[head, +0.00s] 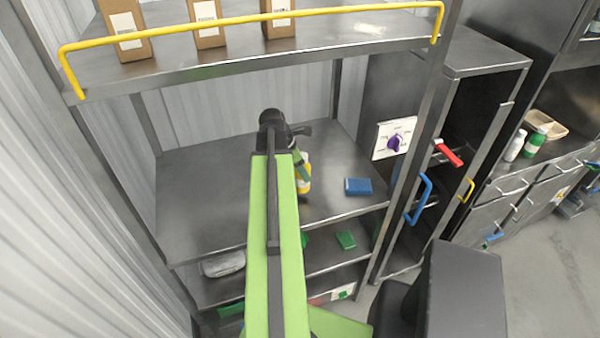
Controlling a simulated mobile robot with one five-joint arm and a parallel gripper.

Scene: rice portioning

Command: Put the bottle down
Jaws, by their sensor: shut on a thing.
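A bottle (304,184) with a yellow and white body shows just right of my green arm in the head view, over the grey metal worktop (205,195). It looks upright. My arm hides its left side, and I cannot tell whether its base touches the worktop. My gripper (301,158) is at the bottle's upper part, shut on it and partly hidden by the arm.
A blue block (358,187) lies on the worktop right of the bottle. Above is a shelf with a yellow rail (250,19) and brown boxes (207,22). A panel with a purple knob (394,142) stands at the right. The worktop's left side is clear.

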